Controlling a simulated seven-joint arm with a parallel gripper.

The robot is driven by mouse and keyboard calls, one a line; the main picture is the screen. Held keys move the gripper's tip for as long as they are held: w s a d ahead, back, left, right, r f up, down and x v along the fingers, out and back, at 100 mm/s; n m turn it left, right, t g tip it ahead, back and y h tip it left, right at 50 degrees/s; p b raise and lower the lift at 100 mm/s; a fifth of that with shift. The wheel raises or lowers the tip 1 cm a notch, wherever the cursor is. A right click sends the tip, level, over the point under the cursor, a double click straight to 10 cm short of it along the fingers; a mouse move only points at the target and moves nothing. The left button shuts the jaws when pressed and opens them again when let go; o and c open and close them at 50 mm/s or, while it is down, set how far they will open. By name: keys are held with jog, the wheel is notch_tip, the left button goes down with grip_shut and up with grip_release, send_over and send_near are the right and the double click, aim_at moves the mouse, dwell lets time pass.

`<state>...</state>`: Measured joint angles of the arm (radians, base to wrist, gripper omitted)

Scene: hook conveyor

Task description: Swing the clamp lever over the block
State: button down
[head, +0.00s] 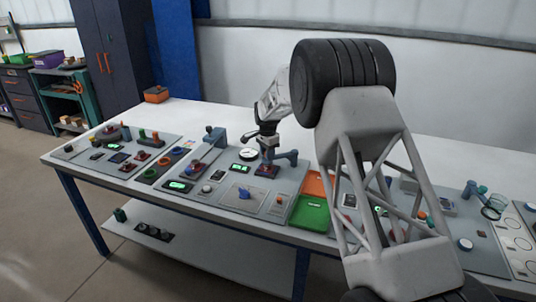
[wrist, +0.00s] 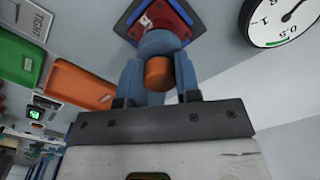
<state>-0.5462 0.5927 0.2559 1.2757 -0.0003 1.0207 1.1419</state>
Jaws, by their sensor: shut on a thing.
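My gripper (head: 267,151) is low over the middle panel of the bench in the head view. In the wrist view its two blue-grey fingers (wrist: 160,44) come together around an orange round-ended piece (wrist: 158,72), which I take to be the clamp lever's handle. A blue-grey arm with an upright end (head: 288,157) stands just right of the gripper in the head view. Beyond the fingertips is a red plate with blue edges (wrist: 168,17). The fingers hide most of the lever, and I cannot make out the block.
A round dial (wrist: 283,18) lies right of the gripper in the wrist view. An orange tray (head: 314,184) and a green tray (head: 310,214) are right of the panel. Another blue-grey post (head: 215,136) stands to the left.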

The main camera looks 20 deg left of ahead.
jog(key=shift+a, duration=0.1)
jog(key=c, duration=0.8)
grip_release()
jog(key=shift+r, duration=3.9)
